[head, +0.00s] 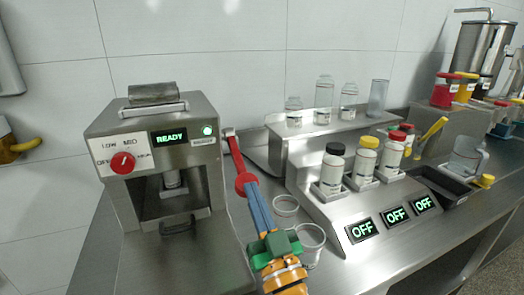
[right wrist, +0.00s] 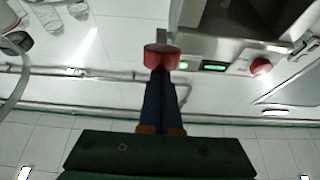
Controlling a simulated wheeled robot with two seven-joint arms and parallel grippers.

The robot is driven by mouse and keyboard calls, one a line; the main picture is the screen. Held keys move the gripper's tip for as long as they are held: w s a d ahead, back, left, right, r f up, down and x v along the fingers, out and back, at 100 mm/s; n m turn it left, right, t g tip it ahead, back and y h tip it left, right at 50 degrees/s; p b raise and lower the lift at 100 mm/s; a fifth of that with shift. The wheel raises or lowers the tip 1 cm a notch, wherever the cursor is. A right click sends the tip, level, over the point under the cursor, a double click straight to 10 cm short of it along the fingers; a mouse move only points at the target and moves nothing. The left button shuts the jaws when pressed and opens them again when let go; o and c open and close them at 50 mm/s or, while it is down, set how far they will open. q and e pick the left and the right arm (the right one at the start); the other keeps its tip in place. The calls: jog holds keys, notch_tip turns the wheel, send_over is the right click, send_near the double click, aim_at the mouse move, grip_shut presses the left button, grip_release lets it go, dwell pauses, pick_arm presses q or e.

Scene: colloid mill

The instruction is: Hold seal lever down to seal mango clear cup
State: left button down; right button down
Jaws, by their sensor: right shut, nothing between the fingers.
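The sealing machine (head: 105,210) stands at the left, its display reading READY. Its seal lever (head: 235,152) is a red bar at the machine's right side, ending in a red knob (head: 244,181). The knob also shows in the right wrist view (right wrist: 161,56). My right gripper (head: 250,190) is shut and empty, its blue fingertips (right wrist: 160,74) right at the knob; I cannot tell whether they touch. A small pale object (head: 172,179) shows in the machine's dark bay; I cannot tell if it is the mango cup. My left gripper is not in view.
Two clear cups (head: 286,206) (head: 310,238) stand close right of my right gripper. A steel dispenser stand (head: 330,215) with capped bottles and OFF displays is further right. A red dial (head: 122,163) is on the machine's front. Glass bottles (head: 324,100) stand on a shelf behind.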

jog(key=shift+w+f, duration=0.1)
jog(key=shift+f, duration=0.4)
jog(key=s+d+p, duration=0.1)
jog(key=s+d, duration=0.1)
jog(key=s, duration=0.5)
jog(key=s+d+p, duration=0.1)
jog(key=s+d, duration=0.1)
jog(key=s, duration=0.5)
jog(key=shift+d+f+p, duration=0.15)
jog(key=shift+d+p, duration=0.15)
jog(key=shift+p, duration=0.1)
jog(key=shift+s, duration=0.1)
